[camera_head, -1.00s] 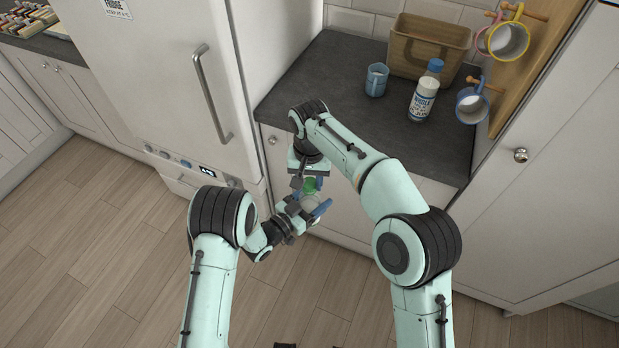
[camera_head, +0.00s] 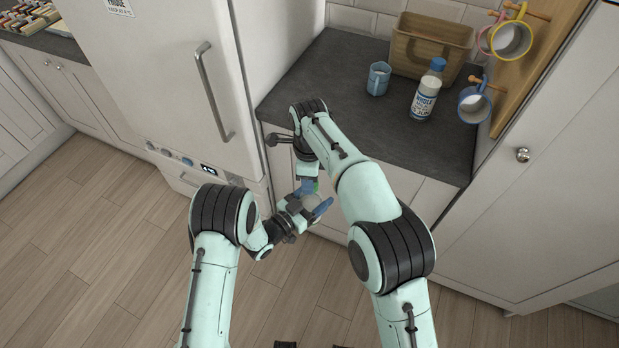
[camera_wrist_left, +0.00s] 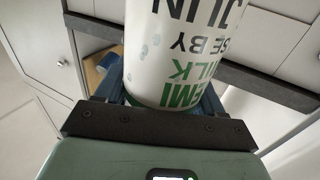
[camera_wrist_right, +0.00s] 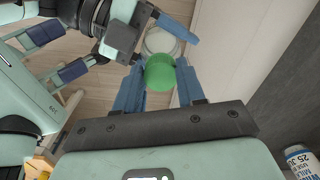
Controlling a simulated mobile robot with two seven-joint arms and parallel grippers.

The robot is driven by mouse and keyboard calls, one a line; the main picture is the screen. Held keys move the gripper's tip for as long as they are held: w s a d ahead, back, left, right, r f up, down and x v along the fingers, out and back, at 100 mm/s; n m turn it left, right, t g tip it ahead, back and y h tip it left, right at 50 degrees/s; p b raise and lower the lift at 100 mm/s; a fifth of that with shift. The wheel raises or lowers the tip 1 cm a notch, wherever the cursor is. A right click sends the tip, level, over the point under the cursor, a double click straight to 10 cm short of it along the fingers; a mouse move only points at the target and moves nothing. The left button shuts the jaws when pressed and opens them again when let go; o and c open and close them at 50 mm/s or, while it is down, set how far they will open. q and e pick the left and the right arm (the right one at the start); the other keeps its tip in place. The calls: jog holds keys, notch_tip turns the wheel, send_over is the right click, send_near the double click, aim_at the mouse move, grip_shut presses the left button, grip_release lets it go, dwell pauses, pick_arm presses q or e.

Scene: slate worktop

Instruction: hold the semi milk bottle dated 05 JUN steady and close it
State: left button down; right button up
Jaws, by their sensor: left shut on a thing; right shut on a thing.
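The semi milk bottle (camera_wrist_left: 185,60) fills the top of the left wrist view, its label showing "MILK", "USE BY" and "JUN"; the day number is out of view. My left gripper (camera_head: 315,208) is shut around its body, in front of the counter. The green cap (camera_wrist_right: 160,73) sits between the blue fingers of my right gripper (camera_wrist_right: 160,88), which is shut on it from above. The pale bottle (camera_wrist_right: 162,41) shows just beyond the cap. I cannot tell whether the cap is seated on the neck. In the head view my arm mostly hides both.
A blue-capped whole milk bottle (camera_head: 426,92) stands on the slate worktop (camera_head: 330,82), near a blue cup (camera_head: 378,79) and a wooden crate (camera_head: 407,54). Mugs (camera_head: 474,105) hang on a rack at right. The fridge (camera_head: 160,80) is at left. The floor in front is clear.

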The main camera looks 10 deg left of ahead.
jog(key=m, duration=0.7)
jog(key=shift+w, duration=0.15)
jog(key=m, duration=0.2)
jog(key=shift+m, duration=0.4)
jog(key=m, duration=0.3)
jog(key=shift+d+f, duration=0.2)
jog(key=shift+f, duration=0.15)
jog(key=shift+m, duration=0.3)
jog(key=shift+r+m, duration=0.25)
jog(key=shift+m, duration=0.15)
jog(key=o, duration=1)
jog(key=shift+w, duration=0.1)
jog(key=shift+r, duration=0.1)
